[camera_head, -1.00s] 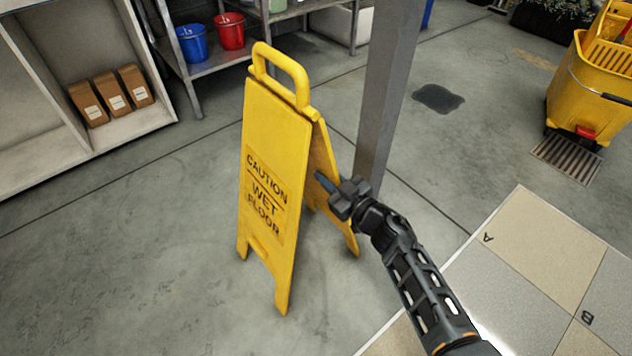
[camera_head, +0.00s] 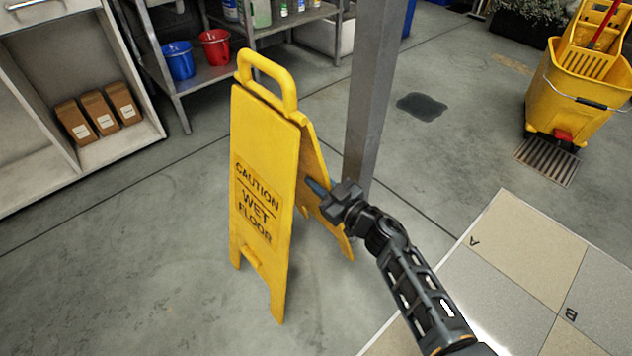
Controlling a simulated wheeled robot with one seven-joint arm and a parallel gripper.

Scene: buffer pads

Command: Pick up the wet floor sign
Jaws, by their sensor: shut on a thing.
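The yellow wet floor sign (camera_head: 258,190) stands upright in its folded-out A shape in the middle of the head view. Its front panel reads "CAUTION WET FLOOR", and a loop handle is on top. My gripper (camera_head: 319,190) is at the right side of the sign, at the edge of the rear panel about halfway up. It is shut on the sign there. The exact contact of the fingers is partly hidden. The sign's feet appear to be on or very near the floor; I cannot tell exactly.
A grey post (camera_head: 376,100) stands close behind the sign. A shelf with a blue bucket (camera_head: 178,61) and a red bucket (camera_head: 215,48) is behind left. A cabinet (camera_head: 110,150) holds brown bags. A yellow mop bucket (camera_head: 575,95) and tiles (camera_head: 520,240) are right. Front-left floor is clear.

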